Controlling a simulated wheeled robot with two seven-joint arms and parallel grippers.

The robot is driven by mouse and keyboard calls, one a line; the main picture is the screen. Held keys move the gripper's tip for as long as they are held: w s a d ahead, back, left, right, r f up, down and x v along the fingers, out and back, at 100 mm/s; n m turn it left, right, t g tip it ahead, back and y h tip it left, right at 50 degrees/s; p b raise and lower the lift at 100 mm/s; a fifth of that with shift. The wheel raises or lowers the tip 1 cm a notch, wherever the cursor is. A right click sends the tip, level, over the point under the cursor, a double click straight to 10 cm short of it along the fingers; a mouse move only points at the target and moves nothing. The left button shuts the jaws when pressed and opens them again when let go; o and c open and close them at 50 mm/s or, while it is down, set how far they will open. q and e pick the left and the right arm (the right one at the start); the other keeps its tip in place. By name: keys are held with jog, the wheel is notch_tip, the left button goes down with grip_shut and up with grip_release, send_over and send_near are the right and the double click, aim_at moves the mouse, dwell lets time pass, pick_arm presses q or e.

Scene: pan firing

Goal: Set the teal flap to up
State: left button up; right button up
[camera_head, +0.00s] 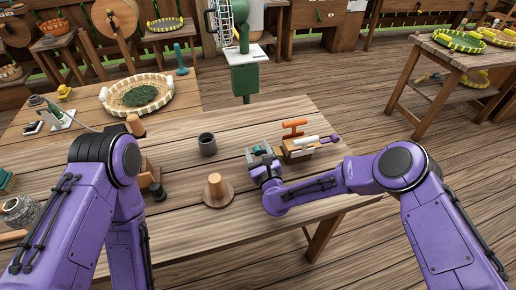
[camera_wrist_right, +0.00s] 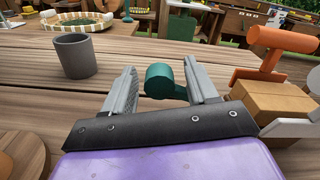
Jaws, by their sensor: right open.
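The teal flap (camera_wrist_right: 165,80) shows in the right wrist view between the two fingers of my right gripper (camera_wrist_right: 161,68). Its rounded end points toward the camera and it looks low, not standing upright. I cannot tell if a finger touches it. In the head view my right gripper (camera_head: 262,153) is at the left side of the flap block, its fingers open around the small teal part. The wooden block (camera_wrist_right: 282,102) also carries an orange flap (camera_head: 294,124) and a white flap (camera_head: 303,142). My left gripper is out of sight; only its arm shows.
A purple-tipped piece (camera_head: 331,139) sticks out right of the block. A woven basket (camera_head: 137,96) is farther back left.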

jog(key=shift+s+r, duration=0.15)
jog(key=shift+r, duration=0.05)
jog(key=c, duration=0.9)
grip_shut()
jog(key=shift+f, duration=0.1)
